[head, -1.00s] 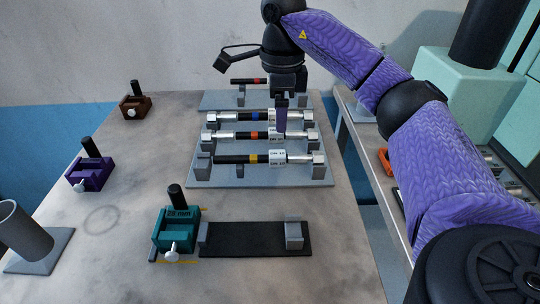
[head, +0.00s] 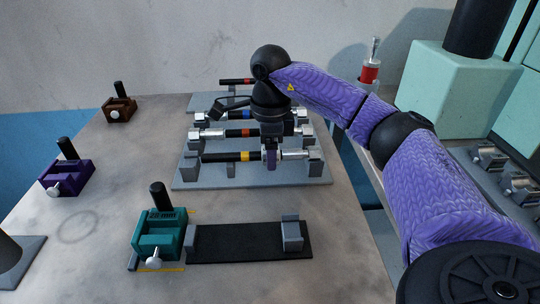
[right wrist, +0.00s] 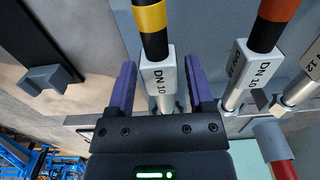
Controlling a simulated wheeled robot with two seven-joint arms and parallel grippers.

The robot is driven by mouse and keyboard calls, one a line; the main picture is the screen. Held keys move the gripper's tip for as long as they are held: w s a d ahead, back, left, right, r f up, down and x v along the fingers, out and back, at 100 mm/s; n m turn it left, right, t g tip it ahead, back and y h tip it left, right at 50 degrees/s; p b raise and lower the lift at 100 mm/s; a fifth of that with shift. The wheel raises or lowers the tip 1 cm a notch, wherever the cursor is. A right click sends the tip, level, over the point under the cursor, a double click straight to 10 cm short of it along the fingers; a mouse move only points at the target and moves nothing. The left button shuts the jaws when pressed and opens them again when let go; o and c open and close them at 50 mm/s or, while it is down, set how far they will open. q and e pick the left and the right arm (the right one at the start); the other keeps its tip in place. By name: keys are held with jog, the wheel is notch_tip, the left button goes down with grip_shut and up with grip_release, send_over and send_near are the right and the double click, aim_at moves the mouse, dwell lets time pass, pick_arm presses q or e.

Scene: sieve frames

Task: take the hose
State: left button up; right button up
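Several black hoses with silver end fittings lie across a grey rack (head: 245,181). The front hose (head: 221,157) has a yellow band; in the right wrist view its silver sleeve (right wrist: 159,80) reads DN 10. Behind it lie a hose with an orange-red band (head: 236,133) and another hose partly hidden by my arm. My right gripper (head: 270,158) is down at the front hose's sleeve. In the right wrist view my right gripper (right wrist: 160,75) is open, one purple finger on each side of that sleeve, with gaps visible. My left gripper is out of view.
A teal clamp block (head: 158,238) stands beside a black plate (head: 240,243) in front of the rack. A purple block (head: 67,178) and a brown block (head: 119,109) stand at left. The table's front left is mostly clear.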

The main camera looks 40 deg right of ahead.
jog(key=c, duration=0.7)
grip_shut()
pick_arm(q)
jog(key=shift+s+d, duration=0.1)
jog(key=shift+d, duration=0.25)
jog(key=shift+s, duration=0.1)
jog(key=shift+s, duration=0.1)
pick_arm(e)
jog(key=shift+r, duration=0.15)
